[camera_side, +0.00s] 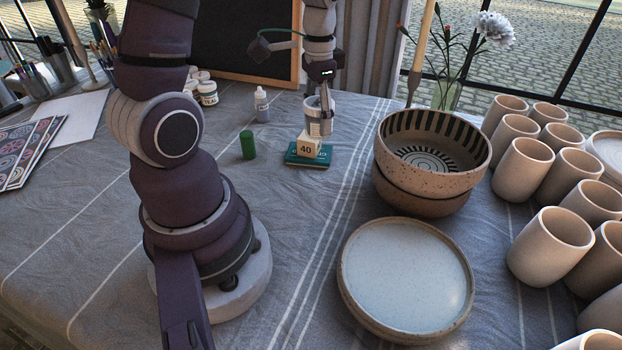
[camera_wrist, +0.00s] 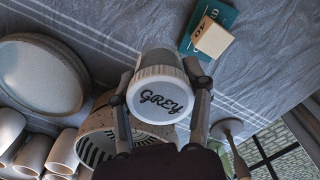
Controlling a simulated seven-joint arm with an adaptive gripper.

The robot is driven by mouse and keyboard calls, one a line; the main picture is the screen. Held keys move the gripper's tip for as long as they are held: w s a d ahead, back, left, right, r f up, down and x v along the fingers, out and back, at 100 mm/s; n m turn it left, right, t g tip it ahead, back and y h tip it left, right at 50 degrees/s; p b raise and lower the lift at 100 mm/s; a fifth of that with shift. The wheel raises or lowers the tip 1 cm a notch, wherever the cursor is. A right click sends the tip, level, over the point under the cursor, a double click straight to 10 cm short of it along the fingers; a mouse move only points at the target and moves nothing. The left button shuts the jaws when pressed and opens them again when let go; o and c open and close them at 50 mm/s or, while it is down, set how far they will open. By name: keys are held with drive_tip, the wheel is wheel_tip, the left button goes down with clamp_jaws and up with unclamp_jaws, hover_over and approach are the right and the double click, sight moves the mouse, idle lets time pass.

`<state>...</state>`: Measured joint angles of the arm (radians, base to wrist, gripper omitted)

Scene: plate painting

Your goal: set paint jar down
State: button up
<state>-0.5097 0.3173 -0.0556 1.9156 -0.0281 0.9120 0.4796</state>
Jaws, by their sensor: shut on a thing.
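The paint jar (camera_wrist: 160,95) has a white lid marked GREY and fills the middle of the wrist view. My gripper (camera_wrist: 158,72) is shut on it, with one finger on each side. In the side view my gripper (camera_side: 325,100) points down and the jar (camera_side: 315,117) shows between its fingers, behind the block marked 40. Whether the jar's base touches the cloth is hidden in the side view and cannot be told in the wrist view.
The wooden 40 block (camera_side: 307,147) sits on a teal book (camera_side: 291,157). A green cylinder (camera_side: 248,146) and a dropper bottle (camera_side: 262,105) stand left. Stacked bowls (camera_side: 433,180), plates (camera_side: 405,275) and several cups (camera_side: 550,245) crowd the right. Other paint jars (camera_side: 207,94) stand farther left.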

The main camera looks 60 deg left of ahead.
sight(317, 180)
wheel_tip(317, 180, down, 11)
drive_tip(key=shift+r, duration=0.1)
drive_tip(key=o, duration=1.2)
wheel_tip(317, 180, up, 12)
drive_tip(key=shift+d+r, duration=0.15)
drive_tip(key=shift+r, duration=0.05)
drive_tip(key=s+d+r+t, duration=0.1)
drive_tip(key=d+r, duration=0.1)
drive_tip(key=d, duration=0.1)
drive_tip(key=s+d+r+t, duration=0.2)
drive_tip(key=d+r, duration=0.1)
drive_tip(key=d, duration=0.1)
drive_tip(key=s+d+r+t, duration=0.2)
drive_tip(key=d, duration=0.1)
drive_tip(key=shift+d+r, duration=0.15)
drive_tip(key=shift+o, duration=0.7)
drive_tip(key=shift+s+d+t, duration=0.2)
drive_tip(key=shift+t, duration=0.1)
